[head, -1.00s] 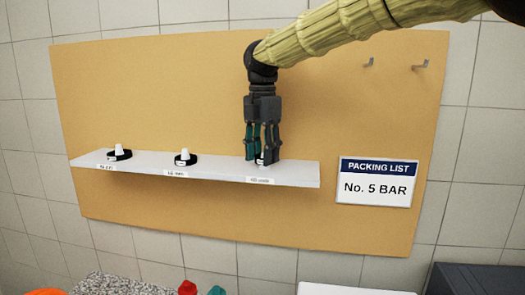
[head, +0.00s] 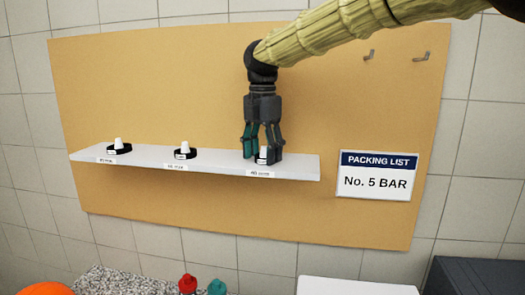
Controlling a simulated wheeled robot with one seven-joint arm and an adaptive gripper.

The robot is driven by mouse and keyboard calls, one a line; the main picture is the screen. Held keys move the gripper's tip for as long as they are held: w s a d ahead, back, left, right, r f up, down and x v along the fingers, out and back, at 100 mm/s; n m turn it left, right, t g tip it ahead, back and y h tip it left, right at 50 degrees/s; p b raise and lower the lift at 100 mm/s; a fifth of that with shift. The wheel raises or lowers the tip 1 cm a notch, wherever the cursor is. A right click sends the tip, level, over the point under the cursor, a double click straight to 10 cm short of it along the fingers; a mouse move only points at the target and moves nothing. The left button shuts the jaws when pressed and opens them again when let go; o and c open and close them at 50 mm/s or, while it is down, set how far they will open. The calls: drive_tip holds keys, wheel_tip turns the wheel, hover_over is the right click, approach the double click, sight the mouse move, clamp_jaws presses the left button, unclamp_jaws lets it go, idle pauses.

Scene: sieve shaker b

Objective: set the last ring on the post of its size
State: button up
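My gripper (head: 262,153) points down at the right end of the white shelf (head: 215,167). Its fingers are apart, one on each side of the right post (head: 263,152), a short white peg. A dark ring (head: 261,160) shows low around this post between the fingers; part of it is hidden by them. The middle post (head: 184,147) has a black ring (head: 185,155) around its base. The left post (head: 118,143) also has a black ring (head: 119,150) around its base. Small labels on the shelf's front edge are too small to read.
The shelf is fixed to a tan board (head: 350,110) on a tiled wall. A packing list sign (head: 378,175) hangs right of the shelf, with two hooks above it. Red and teal bottle tops (head: 187,284) and a white box (head: 355,286) stand below.

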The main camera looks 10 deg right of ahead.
idle(0.3)
wheel_tip(320, 180, up, 12)
idle(0.6)
idle(0.3)
